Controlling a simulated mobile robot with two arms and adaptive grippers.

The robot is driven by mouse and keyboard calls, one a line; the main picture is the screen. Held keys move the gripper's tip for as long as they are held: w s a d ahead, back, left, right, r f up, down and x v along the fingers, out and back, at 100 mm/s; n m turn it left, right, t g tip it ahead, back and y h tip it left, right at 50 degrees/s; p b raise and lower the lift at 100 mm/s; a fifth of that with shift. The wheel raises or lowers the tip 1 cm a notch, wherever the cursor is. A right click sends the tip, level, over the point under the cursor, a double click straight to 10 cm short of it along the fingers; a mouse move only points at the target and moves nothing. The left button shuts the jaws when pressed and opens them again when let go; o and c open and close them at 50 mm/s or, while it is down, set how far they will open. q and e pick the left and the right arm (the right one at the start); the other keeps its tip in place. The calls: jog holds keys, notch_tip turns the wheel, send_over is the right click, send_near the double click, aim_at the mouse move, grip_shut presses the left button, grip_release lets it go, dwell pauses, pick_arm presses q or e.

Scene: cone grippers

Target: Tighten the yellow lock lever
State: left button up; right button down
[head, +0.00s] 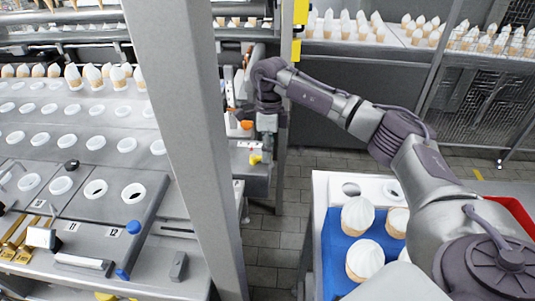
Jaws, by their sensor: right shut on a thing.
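The yellow lock lever (255,160) shows as a small yellow piece low on the grey machine, behind the big upright post. My right arm reaches in from the right, and its gripper (266,151) points down at the lever. The gripper is shut on the lever, whose yellow end sticks out to the left of the fingers. The fingers hide the rest of the lever, and its exact angle is too small to tell. My left gripper is not in view.
A wide grey post (190,130) stands just left of my gripper. A cone conveyor (70,120) with several filled cones fills the left. An orange knob (246,125) sits above the lever. A blue-lined crate (330,255) with cones is below my arm. Tiled floor lies between.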

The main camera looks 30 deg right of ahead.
jog(key=shift+r, duration=0.1)
jog(key=c, duration=1.2)
grip_release()
jog(key=r, duration=0.4)
jog(key=w+d+r, duration=0.1)
jog(key=r, duration=0.2)
jog(key=w+r, duration=0.1)
jog(key=r, duration=0.3)
jog(key=shift+d+r, duration=0.25)
jog(key=shift+r, duration=0.1)
